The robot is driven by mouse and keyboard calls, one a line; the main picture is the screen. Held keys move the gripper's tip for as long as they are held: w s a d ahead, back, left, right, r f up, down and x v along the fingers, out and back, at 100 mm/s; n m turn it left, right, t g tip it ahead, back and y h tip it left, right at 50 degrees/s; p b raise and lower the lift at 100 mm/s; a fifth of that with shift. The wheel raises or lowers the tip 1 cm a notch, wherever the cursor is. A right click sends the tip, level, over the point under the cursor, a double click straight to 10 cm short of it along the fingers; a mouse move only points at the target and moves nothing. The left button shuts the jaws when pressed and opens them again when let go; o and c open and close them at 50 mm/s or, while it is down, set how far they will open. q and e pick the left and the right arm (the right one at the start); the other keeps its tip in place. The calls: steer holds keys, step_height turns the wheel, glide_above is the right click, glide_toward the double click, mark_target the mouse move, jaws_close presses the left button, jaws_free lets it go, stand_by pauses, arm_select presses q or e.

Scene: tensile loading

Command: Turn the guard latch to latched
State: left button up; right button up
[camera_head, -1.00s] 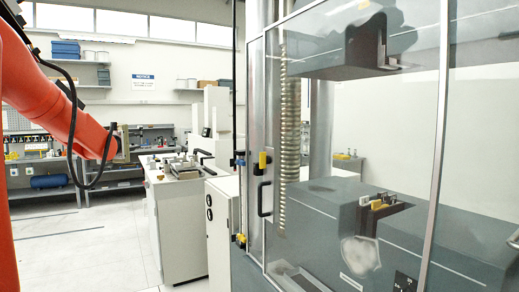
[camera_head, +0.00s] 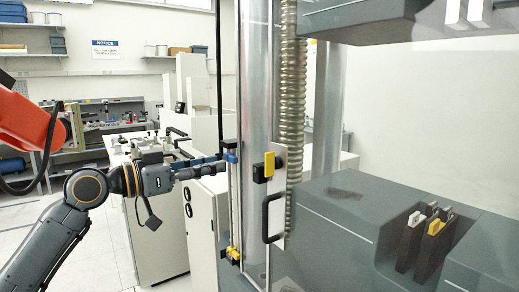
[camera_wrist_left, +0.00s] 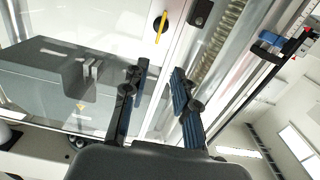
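The guard latch (camera_head: 270,165) is a yellow upright piece beside a black block on the guard's pale edge strip, above a black pull handle (camera_head: 266,217). In the left wrist view, a yellow lever (camera_wrist_left: 160,28) sits on a dark round base, with a small black block (camera_wrist_left: 201,13) beside it. My left gripper (camera_head: 222,160) comes in from the left, blue fingers pointing at the guard, left of the latch and apart from it. In the left wrist view the fingers (camera_wrist_left: 159,69) are spread and empty, with the lever beyond their tips. My right gripper is out of view.
The lower grips (camera_head: 425,235) sit on the machine's grey base. An orange robot arm (camera_head: 25,118) and a white cabinet (camera_head: 150,235) are at left.

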mark_target(272, 164)
arm_select(q)
steer(key=p+x, duration=0.4)
steer(key=x, duration=0.9)
steer(key=shift+d+p, duration=0.3)
steer(key=shift+p, duration=0.05)
steer(key=shift+s+r, duration=0.1)
jaws_close()
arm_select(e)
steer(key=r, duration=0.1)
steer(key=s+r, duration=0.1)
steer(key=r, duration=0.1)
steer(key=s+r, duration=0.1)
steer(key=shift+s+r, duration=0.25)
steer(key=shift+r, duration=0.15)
